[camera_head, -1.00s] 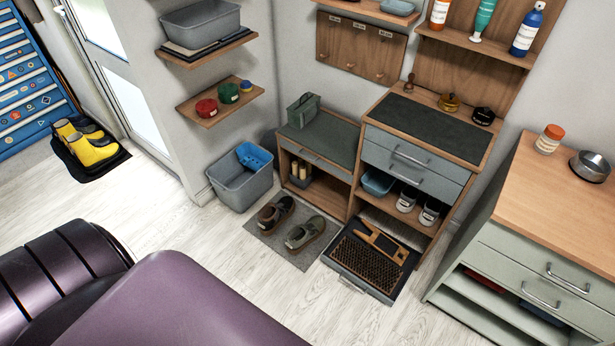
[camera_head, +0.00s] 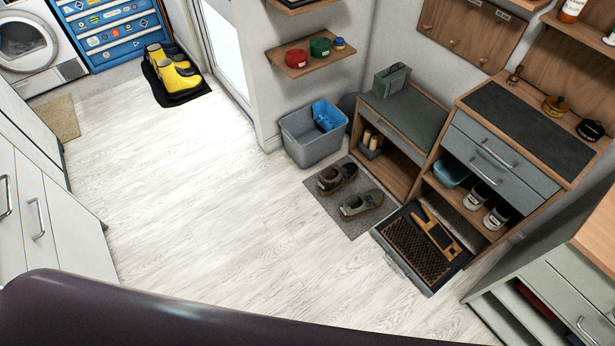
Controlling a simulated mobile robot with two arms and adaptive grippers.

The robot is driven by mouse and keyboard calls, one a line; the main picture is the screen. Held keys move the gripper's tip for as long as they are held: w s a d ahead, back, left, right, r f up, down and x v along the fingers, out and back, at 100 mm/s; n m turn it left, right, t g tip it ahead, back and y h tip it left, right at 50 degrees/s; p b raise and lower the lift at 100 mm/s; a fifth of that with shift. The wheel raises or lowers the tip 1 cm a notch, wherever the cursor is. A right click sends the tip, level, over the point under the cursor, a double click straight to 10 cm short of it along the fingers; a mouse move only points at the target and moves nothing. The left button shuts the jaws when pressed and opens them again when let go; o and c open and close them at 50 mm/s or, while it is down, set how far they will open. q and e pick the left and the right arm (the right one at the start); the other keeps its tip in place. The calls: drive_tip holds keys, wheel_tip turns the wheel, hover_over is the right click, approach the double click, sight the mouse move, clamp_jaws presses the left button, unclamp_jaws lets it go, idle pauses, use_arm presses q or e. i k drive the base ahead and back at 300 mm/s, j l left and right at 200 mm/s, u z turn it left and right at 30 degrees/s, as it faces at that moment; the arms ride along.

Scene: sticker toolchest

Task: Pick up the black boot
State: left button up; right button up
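A pair of yellow boots (camera_head: 179,76) stands on a black mat (camera_head: 190,95) on the floor at the upper left, in front of the blue tool chest. Dark footwear (camera_head: 176,50), black or navy, shows just behind the yellow boots. It is partly hidden by them and too small to make out clearly. Neither of my grippers is in view. Only a dark purple part of my own body crosses the bottom edge.
A blue tool chest (camera_head: 112,24) and a white washer (camera_head: 30,48) stand at the back left. White cabinets (camera_head: 45,215) line the left side. A grey bin (camera_head: 308,140), a shoe mat (camera_head: 350,208) and a bench lie right. The pale floor between is clear.

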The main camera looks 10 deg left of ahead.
sight(333, 178)
drive_tip(key=z, duration=1)
drive_tip(key=u, duration=1)
drive_tip(key=i+j+z, duration=0.1)
drive_tip(key=j, duration=0.25)
drive_tip(key=i+j+z, duration=0.1)
drive_tip(key=i+j, duration=0.15)
drive_tip(key=i+j+z, duration=0.1)
drive_tip(key=j, duration=0.35)
drive_tip(key=i+j+z, duration=0.1)
drive_tip(key=i+j, duration=0.15)
drive_tip(key=j, duration=0.15)
drive_tip(key=i+j+z, duration=0.1)
drive_tip(key=j, duration=0.3)
